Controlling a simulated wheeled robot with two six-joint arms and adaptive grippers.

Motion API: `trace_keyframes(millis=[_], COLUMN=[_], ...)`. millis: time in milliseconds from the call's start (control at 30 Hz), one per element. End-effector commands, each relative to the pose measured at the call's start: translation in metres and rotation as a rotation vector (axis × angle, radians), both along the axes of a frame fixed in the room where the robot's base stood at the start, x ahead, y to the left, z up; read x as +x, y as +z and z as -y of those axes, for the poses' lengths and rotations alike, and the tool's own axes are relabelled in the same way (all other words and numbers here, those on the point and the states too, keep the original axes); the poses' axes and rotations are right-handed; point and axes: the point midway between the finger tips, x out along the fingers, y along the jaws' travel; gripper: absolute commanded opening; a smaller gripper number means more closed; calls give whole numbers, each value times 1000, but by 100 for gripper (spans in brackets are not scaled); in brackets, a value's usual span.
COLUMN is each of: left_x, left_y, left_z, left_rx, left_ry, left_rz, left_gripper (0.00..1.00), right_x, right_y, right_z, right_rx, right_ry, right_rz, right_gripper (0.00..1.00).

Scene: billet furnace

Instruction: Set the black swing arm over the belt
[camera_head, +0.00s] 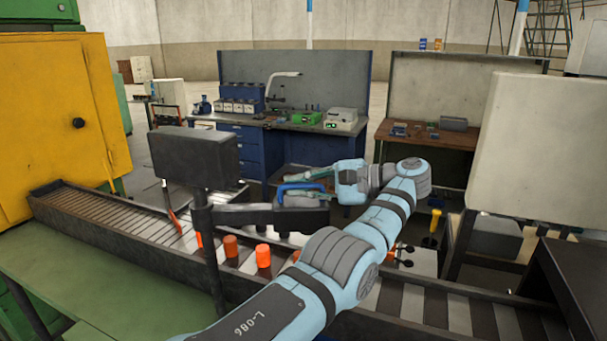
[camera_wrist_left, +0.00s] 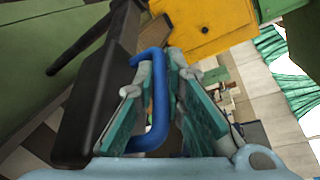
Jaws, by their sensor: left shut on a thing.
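The black swing arm (camera_head: 250,215) reaches to the right from a dark post (camera_head: 207,250) beside the belt (camera_head: 100,216). In the head view it appears above the belt's far side; its exact overlap with the belt is hard to tell. A blue handle (camera_head: 294,187) stands on the arm's outer end. My left gripper (camera_head: 305,183) is shut on this handle. In the left wrist view the blue handle (camera_wrist_left: 158,135) passes between the teal-padded fingers (camera_wrist_left: 165,75), and the black arm (camera_wrist_left: 95,95) lies to their left. My right gripper is not in view.
Orange cylinders (camera_head: 263,256) stand on the belt near the post. A dark box (camera_head: 195,158) tops the post. A yellow cabinet (camera_head: 60,120) is at left, a pale panel (camera_head: 540,148) at right. Workbenches (camera_head: 290,122) stand behind. A green surface (camera_head: 90,300) lies in front.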

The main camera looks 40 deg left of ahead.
Motion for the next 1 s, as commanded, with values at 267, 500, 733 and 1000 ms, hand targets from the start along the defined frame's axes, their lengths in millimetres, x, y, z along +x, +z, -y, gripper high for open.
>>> trace_keyframes(millis=[267,500,733,1000], left_x=[0,-1,-1,2], left_y=[-2,-2,-2,-6], left_z=[0,-2,-2,2], left_rx=[1,0,0,0], left_ry=[3,7,7,-24], left_rz=[1,-1,-2,4], left_gripper=[0,19,19,19], right_x=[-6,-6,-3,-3], right_y=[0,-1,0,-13], right_z=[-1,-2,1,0], right_rx=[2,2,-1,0], right_ry=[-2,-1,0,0], right_rz=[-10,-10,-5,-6], right_gripper=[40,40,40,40])
